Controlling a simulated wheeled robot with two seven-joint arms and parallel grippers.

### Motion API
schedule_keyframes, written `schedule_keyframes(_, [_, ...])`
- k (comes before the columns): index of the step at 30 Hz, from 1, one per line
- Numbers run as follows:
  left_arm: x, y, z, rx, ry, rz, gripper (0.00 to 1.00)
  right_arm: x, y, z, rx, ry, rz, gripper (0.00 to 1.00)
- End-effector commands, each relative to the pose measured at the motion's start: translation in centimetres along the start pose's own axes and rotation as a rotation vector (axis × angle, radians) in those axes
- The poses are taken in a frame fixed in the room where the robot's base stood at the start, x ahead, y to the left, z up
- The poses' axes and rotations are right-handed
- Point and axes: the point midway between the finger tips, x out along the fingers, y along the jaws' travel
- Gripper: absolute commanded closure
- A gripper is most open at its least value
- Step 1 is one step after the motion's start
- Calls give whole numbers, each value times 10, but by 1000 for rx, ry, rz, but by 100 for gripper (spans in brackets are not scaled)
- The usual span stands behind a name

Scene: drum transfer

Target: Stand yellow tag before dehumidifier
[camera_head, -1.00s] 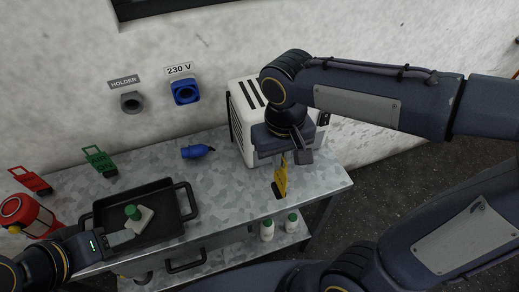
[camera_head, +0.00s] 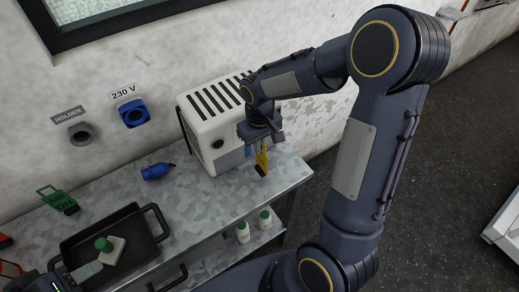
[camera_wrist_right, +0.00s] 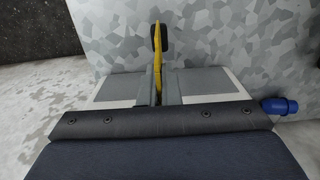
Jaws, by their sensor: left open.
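The yellow tag (camera_head: 262,159), with a dark foot, hangs upright below my right gripper (camera_head: 264,143), in front of the dehumidifier's right part. The right wrist view shows the tag (camera_wrist_right: 157,66) edge-on between the closed fingers of this gripper (camera_wrist_right: 158,88). I cannot tell whether its foot touches the table. The dehumidifier (camera_head: 208,122) is a white box with dark top slots, standing on the table by the wall; my right arm hides its right side. My left gripper (camera_head: 92,270) is open at the lower left, by the white bottle with a green cap (camera_head: 115,249) in the tray.
The grey table (camera_head: 195,205) has free room between the black tray (camera_head: 140,224) and the dehumidifier. White bottles (camera_head: 243,232) stand on the lower shelf. Sockets are on the wall.

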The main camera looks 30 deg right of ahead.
Motion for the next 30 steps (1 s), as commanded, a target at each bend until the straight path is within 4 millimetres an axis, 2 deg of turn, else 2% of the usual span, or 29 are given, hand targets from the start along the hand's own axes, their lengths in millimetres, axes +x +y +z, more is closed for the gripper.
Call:
schedule_keyframes(3, [-1,0,0,0,0,0,51,20,-1,2,0,-7,-1,100])
schedule_keyframes(6, [-1,0,0,0,0,0,51,27,-1,2,0,-4,-1,100])
schedule_keyframes(18, [4,-2,2,0,0,0,51,33,-2,1,0,-2,-1,100])
schedule_keyframes(19, [2,-1,1,0,0,0,51,31,-2,1,0,-2,-1,93])
schedule_keyframes(23, [2,-1,1,0,0,0,51,30,-2,1,0,-2,-1,76])
schedule_keyframes(30, [2,-1,1,0,0,0,51,30,-2,1,0,-2,-1,75])
